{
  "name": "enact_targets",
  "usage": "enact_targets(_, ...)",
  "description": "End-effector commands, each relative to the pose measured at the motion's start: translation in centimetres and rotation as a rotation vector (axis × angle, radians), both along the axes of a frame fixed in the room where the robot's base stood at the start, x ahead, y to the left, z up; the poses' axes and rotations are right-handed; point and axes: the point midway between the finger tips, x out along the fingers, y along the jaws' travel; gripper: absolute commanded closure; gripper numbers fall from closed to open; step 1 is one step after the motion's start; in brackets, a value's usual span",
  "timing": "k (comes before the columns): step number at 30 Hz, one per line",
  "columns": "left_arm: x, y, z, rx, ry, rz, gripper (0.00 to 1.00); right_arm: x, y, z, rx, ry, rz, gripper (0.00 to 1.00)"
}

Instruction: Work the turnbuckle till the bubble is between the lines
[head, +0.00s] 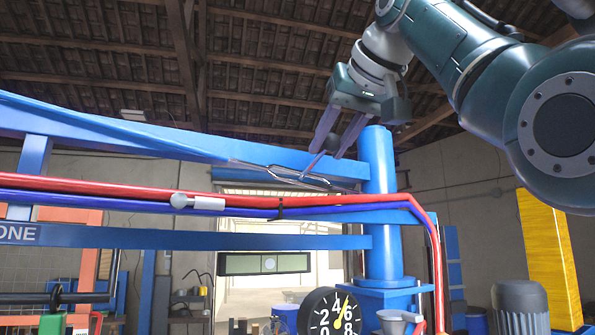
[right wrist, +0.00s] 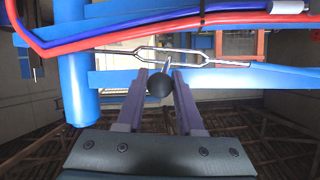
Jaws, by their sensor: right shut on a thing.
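The turnbuckle (head: 290,176) is a silver open-sided body lying along the blue beam, left of the blue post. It also shows in the right wrist view (right wrist: 180,55). A thin bar with a dark ball knob (right wrist: 160,87) sticks out of it. My right gripper (head: 336,143) is shut on the ball knob, just above the turnbuckle; the fingers sit either side of the ball. I cannot make out the lines clearly. My left gripper is not in view.
Red and blue hoses (head: 240,204) run across below the turnbuckle and down beside the blue post (head: 381,235). A round dial (head: 333,312) and a grey motor (head: 520,308) stand below. A yellow column (head: 549,255) stands at the right.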

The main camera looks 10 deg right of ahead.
Motion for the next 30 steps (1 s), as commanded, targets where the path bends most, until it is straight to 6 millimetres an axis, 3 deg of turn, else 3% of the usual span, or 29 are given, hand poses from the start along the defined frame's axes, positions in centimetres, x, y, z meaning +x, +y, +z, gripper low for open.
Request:
enact_targets(5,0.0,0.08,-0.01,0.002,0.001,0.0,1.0,0.02,-0.25,-0.19,-0.002,0.005,-0.005,1.0)
enact_targets(6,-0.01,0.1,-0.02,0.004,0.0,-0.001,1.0,0.02,-0.25,-0.2,-0.002,0.005,-0.005,0.62)
enact_targets(13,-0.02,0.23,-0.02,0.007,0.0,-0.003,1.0,0.01,-0.23,-0.14,-0.001,0.003,-0.004,0.36)
enact_targets(30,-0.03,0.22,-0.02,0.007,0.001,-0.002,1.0,0.04,-0.47,-0.2,0.003,-0.004,-0.003,0.34)
